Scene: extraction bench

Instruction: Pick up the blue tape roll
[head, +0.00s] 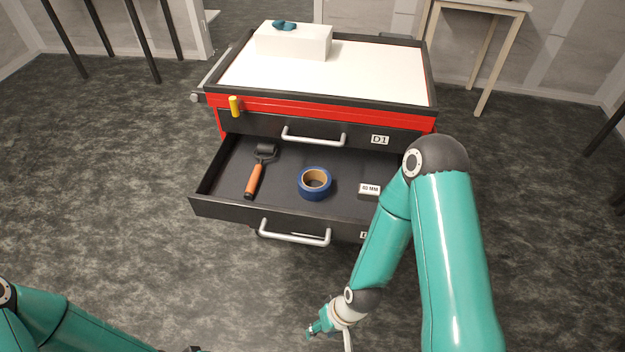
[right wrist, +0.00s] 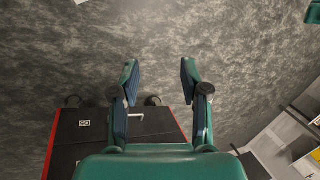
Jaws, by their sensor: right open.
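The blue tape roll (head: 315,195) lies flat in the open drawer (head: 222,208), with its tan core facing up. It sits near the middle of the drawer, between a roller tool and a small white-topped block. My right gripper (head: 317,330) is low in the head view, in front of the drawer and apart from the roll. In the right wrist view its two fingers (right wrist: 160,70) are spread with nothing between them. The tape roll does not show in that view. My left arm enters at the bottom left; its gripper fingers are not visible.
The roller tool (head: 255,180) has an orange handle. The block (head: 369,190) is marked 40 MM. The drawer handle (head: 294,236) sticks out in front. Above is a shut drawer D1 (head: 260,127). A white box (head: 293,43) stands on the cabinet top (head: 375,75).

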